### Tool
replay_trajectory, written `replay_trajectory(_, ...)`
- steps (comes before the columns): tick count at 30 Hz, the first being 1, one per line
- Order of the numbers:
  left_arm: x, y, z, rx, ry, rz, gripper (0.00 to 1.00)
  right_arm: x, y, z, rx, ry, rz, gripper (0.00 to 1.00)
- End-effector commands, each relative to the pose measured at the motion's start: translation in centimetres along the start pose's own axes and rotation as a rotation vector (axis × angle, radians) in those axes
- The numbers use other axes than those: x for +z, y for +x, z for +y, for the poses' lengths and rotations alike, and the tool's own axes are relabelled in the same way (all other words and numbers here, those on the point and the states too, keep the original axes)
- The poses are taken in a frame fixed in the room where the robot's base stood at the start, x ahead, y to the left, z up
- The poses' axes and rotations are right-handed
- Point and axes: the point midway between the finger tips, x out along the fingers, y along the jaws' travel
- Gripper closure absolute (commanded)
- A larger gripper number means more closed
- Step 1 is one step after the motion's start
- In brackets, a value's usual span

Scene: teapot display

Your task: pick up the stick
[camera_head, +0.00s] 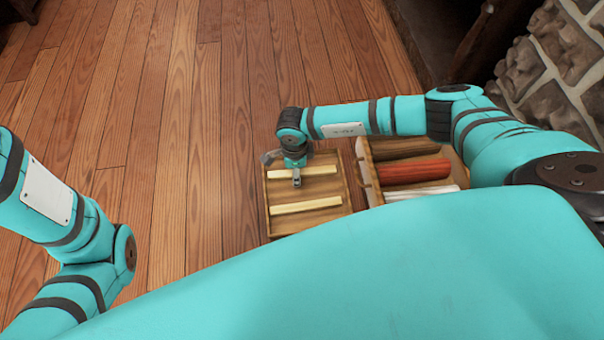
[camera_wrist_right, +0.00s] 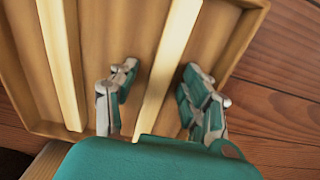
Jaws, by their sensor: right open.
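Two pale yellow sticks lie apart in a shallow wooden tray (camera_head: 345,205). The upper stick (camera_head: 321,170) is partly covered by my right gripper (camera_head: 296,182), which points down over it. In the right wrist view, my right gripper (camera_wrist_right: 158,76) is open, with one finger on each side of this stick (camera_wrist_right: 172,55). Gaps show between the stick and both fingers; the exact height is hard to tell. The lower stick (camera_head: 305,207) also shows in the wrist view (camera_wrist_right: 60,60), left of the fingers. My left gripper is out of sight.
A wooden box (camera_head: 372,190) stands close to the tray's right side. It holds a dark brown piece (camera_head: 402,148), a red piece (camera_head: 415,171) and a white piece (camera_head: 422,192). Wooden floor (camera_head: 200,150) is clear left of the tray. A stone wall (camera_head: 560,60) is at upper right.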

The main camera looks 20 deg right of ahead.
Motion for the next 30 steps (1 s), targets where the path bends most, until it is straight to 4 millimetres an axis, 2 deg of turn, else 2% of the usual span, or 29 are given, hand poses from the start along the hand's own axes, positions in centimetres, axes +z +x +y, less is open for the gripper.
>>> replay_trajectory(2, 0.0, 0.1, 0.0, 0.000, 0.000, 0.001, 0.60, 0.0, -0.1, 0.0, 0.000, 0.000, 0.000, 0.53)
replay_trajectory(13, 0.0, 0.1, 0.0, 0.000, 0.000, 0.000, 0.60, 0.0, -0.1, 0.0, 0.000, 0.000, 0.000, 1.00)
replay_trajectory(23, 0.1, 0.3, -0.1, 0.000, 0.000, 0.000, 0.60, 0.0, -0.3, 0.0, 0.000, 0.000, 0.000, 1.00)
replay_trajectory(30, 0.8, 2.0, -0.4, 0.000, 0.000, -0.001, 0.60, 0.0, -2.3, 0.0, -0.001, 0.000, -0.001, 1.00)
